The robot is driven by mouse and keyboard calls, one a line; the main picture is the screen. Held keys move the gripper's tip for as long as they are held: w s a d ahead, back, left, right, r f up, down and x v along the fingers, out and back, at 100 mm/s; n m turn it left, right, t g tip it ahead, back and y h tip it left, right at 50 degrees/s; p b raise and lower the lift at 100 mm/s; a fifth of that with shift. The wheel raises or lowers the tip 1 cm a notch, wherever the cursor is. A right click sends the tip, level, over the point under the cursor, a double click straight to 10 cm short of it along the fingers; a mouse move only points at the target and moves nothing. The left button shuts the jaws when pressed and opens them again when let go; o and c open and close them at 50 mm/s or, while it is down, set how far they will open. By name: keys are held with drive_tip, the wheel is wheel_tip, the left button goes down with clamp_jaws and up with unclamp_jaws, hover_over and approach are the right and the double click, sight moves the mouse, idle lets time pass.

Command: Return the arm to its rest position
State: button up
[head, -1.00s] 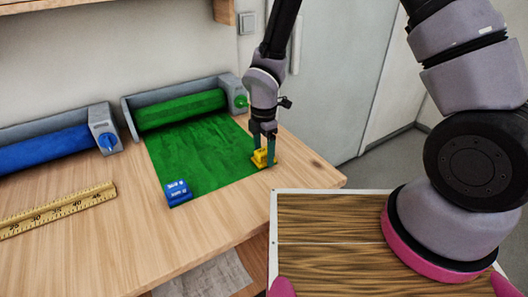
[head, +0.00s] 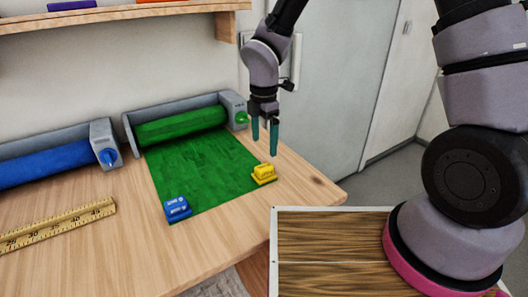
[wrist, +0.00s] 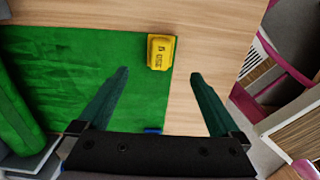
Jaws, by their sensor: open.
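My gripper (head: 265,132) is open and empty, with its two teal fingers hanging above the right edge of the green sheet (head: 205,160). It is raised clear of the yellow block (head: 264,174), which sits at the sheet's near right corner. In the wrist view the fingers (wrist: 158,85) stand apart, and the yellow block (wrist: 161,53) lies beyond them on the sheet's edge. My arm reaches in from the upper right.
A blue block (head: 177,209) sits on the sheet's near left corner. A green roll (head: 182,126) and a blue roll (head: 45,163) stand in grey holders along the wall. A yellow ruler (head: 57,226) lies at left. A shelf (head: 130,14) hangs above.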

drive_tip(key=w+d+r+m+t, duration=0.2)
drive_tip(key=d+r+m+t, duration=0.1)
drive_tip(key=d+r+m, duration=1.3)
drive_tip(key=s+d+r+m+t+y, duration=0.1)
drive_tip(key=s+d+r+m+t, duration=0.1)
drive_tip(key=s+d+r+m, duration=0.3)
drive_tip(key=s+d+r+m+t+y, duration=0.1)
drive_tip(key=s+d+r+m+t, duration=0.1)
drive_tip(key=s+d+r+m, duration=0.3)
wheel_tip(320, 180, up, 5)
drive_tip(key=m, duration=0.3)
drive_tip(key=shift+s+d+f, duration=0.15)
drive_tip(key=shift+s+d, duration=0.05)
drive_tip(key=shift+d, duration=0.15)
